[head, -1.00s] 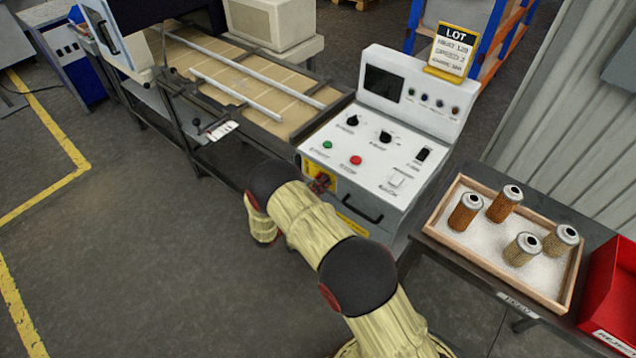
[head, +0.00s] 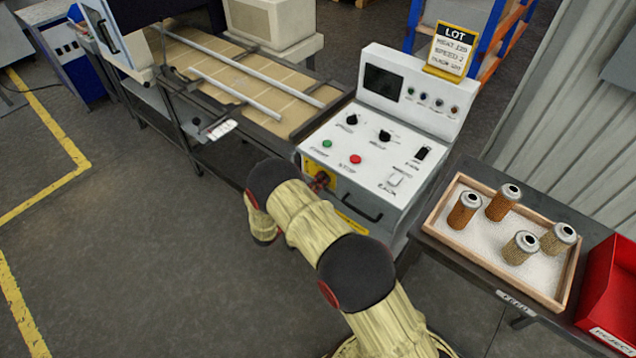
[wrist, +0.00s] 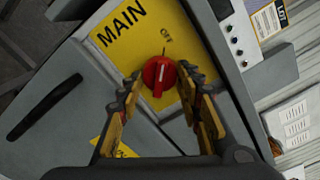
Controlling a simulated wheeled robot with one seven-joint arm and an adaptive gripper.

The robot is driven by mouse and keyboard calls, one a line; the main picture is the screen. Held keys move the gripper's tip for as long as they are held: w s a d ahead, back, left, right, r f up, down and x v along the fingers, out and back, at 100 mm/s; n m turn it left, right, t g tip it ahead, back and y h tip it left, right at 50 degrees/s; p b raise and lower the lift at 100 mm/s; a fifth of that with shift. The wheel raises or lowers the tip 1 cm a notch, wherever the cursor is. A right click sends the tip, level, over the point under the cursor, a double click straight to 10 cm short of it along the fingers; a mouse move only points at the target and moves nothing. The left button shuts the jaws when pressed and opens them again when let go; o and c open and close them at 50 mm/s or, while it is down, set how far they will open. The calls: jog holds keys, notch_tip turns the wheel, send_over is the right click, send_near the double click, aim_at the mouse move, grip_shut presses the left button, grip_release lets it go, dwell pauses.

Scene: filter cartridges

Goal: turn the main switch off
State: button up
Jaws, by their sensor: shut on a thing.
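The main switch is a red round knob (wrist: 159,75) with a pale line across it, on a yellow plate (wrist: 135,40) marked MAIN. An OFF mark stands above the knob in the wrist view, and the pale line runs roughly toward it. In the head view the switch (head: 320,181) is on the front of the white control cabinet, partly beside my arm. My gripper (wrist: 165,90) has its fingers on both sides of the knob and is shut on it. In the head view my arm hides the gripper.
A black handle (head: 360,208) is on the cabinet front, right of the switch. The sloped panel (head: 345,165) above carries knobs and green and red buttons. A wooden tray (head: 480,262) with several cartridges and a red bin (head: 612,295) stand to the right.

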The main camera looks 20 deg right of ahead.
jog(key=o, duration=1.2)
jog(key=shift+c, duration=0.2)
jog(key=v, duration=1.2)
